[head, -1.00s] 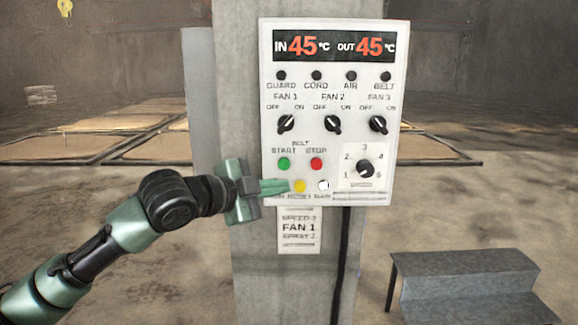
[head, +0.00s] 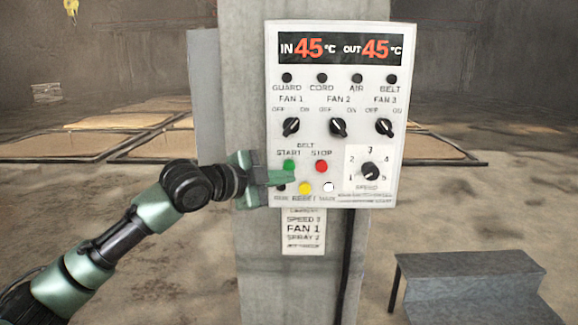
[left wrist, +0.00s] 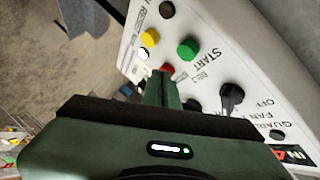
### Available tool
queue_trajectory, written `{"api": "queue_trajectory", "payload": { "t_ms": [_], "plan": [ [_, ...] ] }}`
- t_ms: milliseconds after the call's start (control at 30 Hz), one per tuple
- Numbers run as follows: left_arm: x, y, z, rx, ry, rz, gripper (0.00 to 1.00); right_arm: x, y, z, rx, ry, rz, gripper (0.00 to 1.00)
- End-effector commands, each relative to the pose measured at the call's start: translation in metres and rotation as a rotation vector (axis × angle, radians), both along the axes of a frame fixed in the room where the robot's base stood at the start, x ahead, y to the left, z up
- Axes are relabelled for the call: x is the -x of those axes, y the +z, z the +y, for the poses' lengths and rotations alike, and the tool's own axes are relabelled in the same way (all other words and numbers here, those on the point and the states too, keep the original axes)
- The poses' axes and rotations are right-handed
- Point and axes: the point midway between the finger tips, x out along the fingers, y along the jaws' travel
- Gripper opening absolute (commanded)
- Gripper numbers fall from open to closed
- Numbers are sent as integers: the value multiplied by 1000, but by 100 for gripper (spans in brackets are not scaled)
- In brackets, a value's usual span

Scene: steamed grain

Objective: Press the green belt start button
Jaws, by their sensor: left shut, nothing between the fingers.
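The green belt start button (head: 289,166) is on the white control panel (head: 270,100), under the word START. It also shows in the left wrist view (left wrist: 189,48). My left gripper (head: 292,177) is shut and empty, its tip just below the green button in the head view. I cannot tell whether it touches the panel or button. In the left wrist view the shut fingers (left wrist: 162,88) point toward the panel, with the green button beyond and right of them. My right gripper is out of view.
The red stop button (head: 321,167) sits right of the green one. A yellow button (head: 305,188) and a white button (head: 328,187) are below. Fan knobs (head: 338,127) are above. The panel hangs on a concrete column (head: 240,80). A grey step (head: 470,275) stands at lower right.

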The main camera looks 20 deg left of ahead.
Motion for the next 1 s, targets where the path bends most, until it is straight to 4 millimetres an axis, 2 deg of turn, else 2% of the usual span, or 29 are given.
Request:
{"api": "queue_trajectory", "payload": {
  "t_ms": [100, 300, 1000],
  "plan": [
    [-14, 4, 3, 2, 0, 3, 0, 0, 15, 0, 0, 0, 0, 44],
    [-26, 1, 7, 1, 0, 1, 0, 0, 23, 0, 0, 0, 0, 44],
    [-28, -1, 8, 0, 1, 0, 0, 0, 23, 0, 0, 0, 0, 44]
  ]
}}
